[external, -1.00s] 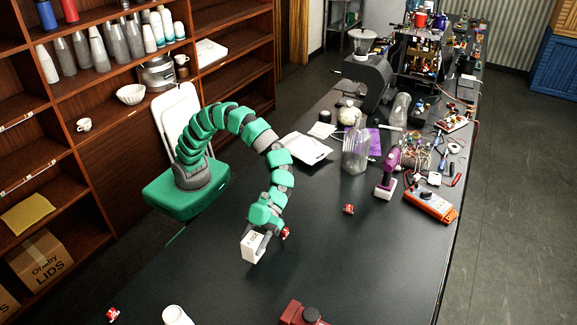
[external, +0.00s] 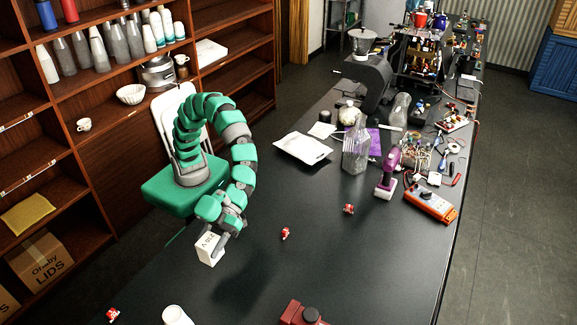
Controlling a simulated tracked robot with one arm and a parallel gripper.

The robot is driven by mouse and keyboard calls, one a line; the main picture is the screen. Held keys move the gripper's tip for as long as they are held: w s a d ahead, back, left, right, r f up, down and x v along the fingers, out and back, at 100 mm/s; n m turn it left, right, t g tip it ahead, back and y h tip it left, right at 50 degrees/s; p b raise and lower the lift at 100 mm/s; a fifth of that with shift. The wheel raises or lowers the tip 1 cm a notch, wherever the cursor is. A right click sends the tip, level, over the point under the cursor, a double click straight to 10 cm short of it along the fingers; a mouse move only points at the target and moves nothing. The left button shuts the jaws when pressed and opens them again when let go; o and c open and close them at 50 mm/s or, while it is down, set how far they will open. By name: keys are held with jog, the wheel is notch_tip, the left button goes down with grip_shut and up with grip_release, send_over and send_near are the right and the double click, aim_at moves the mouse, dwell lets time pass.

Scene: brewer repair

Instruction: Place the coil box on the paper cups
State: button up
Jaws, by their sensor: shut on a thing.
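The coil box (external: 209,250) is a small white box with dark print, held tilted in the air over the left part of the black table. My gripper (external: 224,230) is shut on its upper right part and hides some of it. The white paper cups (external: 175,316) show at the bottom edge of the picture, below and left of the box, partly cut off. The coil box is apart from them.
Small red parts lie on the black table (external: 262,275), one (external: 285,233) right of my gripper and one (external: 113,314) at the lower left. A red device (external: 302,314) is at the front. A purple drill (external: 388,175) and orange power strip (external: 430,204) stand right. The table's middle is mostly clear.

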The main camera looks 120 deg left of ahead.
jog(key=s+d+r+p, duration=0.2)
jog(key=s+d+r, duration=0.3)
jog(key=s+d, duration=0.3)
jog(key=p, duration=0.3)
send_over(173, 314)
jog(key=shift+f, duration=2.5)
jog(key=shift+f, duration=0.1)
jog(key=o, duration=1.1)
